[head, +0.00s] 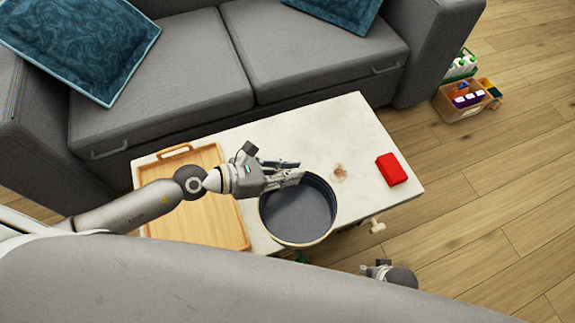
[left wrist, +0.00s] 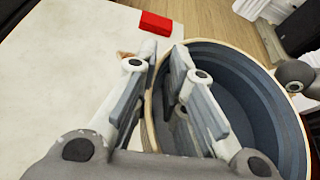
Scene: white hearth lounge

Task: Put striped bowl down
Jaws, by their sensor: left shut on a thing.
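The striped bowl (head: 298,212) is round and deep, blue-grey inside with a pale rim. In the head view it is at the front edge of the pale coffee table (head: 350,120); I cannot tell whether its base touches the top. My left gripper (head: 297,171) is shut on the bowl's far-left wall. In the left wrist view the fingers (left wrist: 165,62) straddle the rim, with the bowl (left wrist: 268,112) to the right. My right gripper (head: 377,268) shows only partly, low and in front of the table, its fingers unclear.
A wooden tray (head: 207,232) lies on the table's left part. A red block (head: 391,169) and a brown patch (head: 339,173) are to the bowl's right. Free tabletop lies behind the bowl. A grey sofa (head: 170,85) stands behind; boxes (head: 462,100) sit on the floor at right.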

